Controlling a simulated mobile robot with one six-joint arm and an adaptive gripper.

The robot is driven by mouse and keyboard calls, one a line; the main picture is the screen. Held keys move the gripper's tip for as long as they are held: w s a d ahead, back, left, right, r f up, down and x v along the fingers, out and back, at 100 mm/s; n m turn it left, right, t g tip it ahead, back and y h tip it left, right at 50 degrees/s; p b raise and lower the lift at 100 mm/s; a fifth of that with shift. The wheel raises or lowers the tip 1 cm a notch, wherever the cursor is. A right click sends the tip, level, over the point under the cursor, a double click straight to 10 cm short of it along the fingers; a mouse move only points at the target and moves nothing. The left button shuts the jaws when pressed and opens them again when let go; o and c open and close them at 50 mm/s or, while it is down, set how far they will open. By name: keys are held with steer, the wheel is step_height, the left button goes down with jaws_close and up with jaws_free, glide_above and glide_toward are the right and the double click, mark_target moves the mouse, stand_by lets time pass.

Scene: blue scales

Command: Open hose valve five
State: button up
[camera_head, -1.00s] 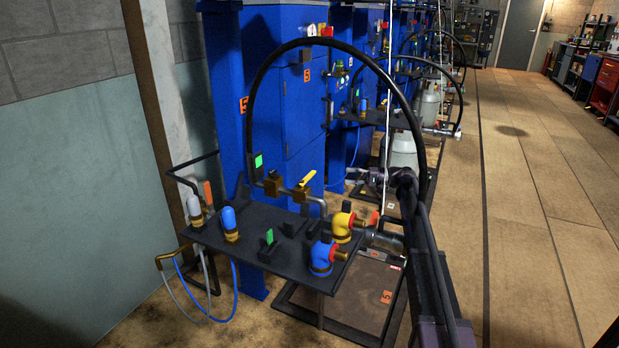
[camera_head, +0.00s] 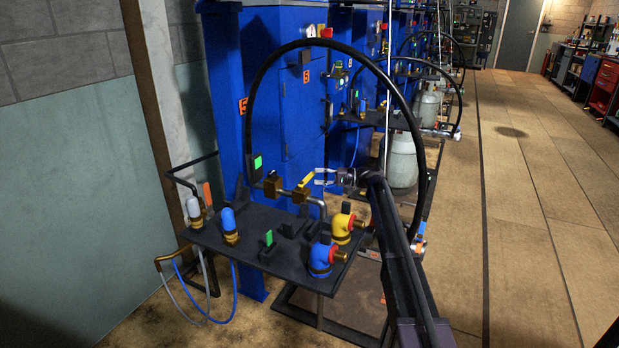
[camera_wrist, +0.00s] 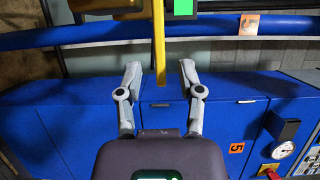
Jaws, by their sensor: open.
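The hose valve at station five has a yellow lever handle (camera_head: 306,180) on a brass body (camera_head: 301,195), fitted in a pipe above the dark shelf. My gripper (camera_head: 322,177) is just right of the yellow handle in the head view, its fingers pointing left toward it. In the wrist view my gripper (camera_wrist: 146,75) is open, with two grey fingers apart. The yellow handle (camera_wrist: 159,45) hangs down from the top there, its lower end appearing between the fingertips. I cannot tell whether a finger touches it.
The black hose (camera_head: 262,95) arches over my arm. The dark shelf (camera_head: 290,232) holds a blue-and-yellow fitting (camera_head: 320,258), a yellow-and-red fitting (camera_head: 342,228) and blue and white capped fittings. The blue cabinet (camera_head: 285,100) with orange 5 labels stands behind. Open floor lies to the right.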

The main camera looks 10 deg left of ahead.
mark_target(313, 176)
steer(key=shift+s+a, duration=0.1)
steer(key=shift+a, duration=1.6)
jaws_close()
